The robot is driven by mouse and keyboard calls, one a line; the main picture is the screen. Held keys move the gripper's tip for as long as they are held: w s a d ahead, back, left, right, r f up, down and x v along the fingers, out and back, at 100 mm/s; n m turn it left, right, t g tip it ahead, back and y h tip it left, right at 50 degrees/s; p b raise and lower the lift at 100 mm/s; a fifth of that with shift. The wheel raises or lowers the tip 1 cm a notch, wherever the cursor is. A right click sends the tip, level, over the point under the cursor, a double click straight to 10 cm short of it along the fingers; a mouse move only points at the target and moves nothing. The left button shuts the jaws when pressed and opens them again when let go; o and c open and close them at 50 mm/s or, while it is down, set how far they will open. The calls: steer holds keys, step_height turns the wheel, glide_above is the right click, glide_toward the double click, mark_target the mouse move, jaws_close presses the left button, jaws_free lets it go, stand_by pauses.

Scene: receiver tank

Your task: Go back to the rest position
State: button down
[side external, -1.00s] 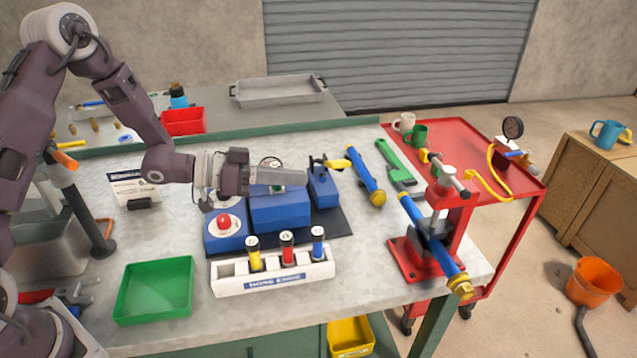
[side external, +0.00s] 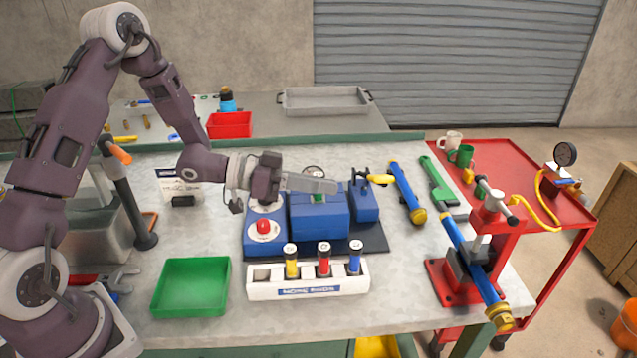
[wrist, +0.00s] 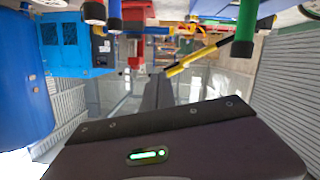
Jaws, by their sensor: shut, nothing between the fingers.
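My gripper (side external: 332,186) is shut and empty. It points to the right, roughly level, in front of or above the blue machine (side external: 318,222) on the bench; the side view does not settle the exact height. In the wrist view the closed fingers (wrist: 158,92) have nothing between them. My arm comes up from the left, bends at a high elbow and drops to the wrist. No rest position is marked in view.
A red vise (side external: 470,280) holds a blue tube at right. A lamp-like black post (side external: 130,200) stands close to my arm. Air above the bench is open.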

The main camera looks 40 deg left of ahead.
steer(key=s+a+r+n+y, duration=0.3)
steer(key=a+r+y, duration=0.5)
steer(key=r+y, duration=0.25)
steer(key=s+a+r+n+y, duration=0.1)
steer(key=s+a+r+y, duration=0.15)
steer(key=s, duration=0.35)
steer(key=s+d+n+g, duration=0.1)
steer(key=s+d+g, duration=0.1)
steer(key=s, duration=0.8)
steer(key=s+d+f+n+g+h, duration=0.1)
steer(key=s+d, duration=0.3)
steer(key=s, duration=0.7)
steer(key=shift+f+n+g, duration=0.25)
steer(key=shift+n+g, duration=0.05)
steer(key=shift+g, duration=0.6)
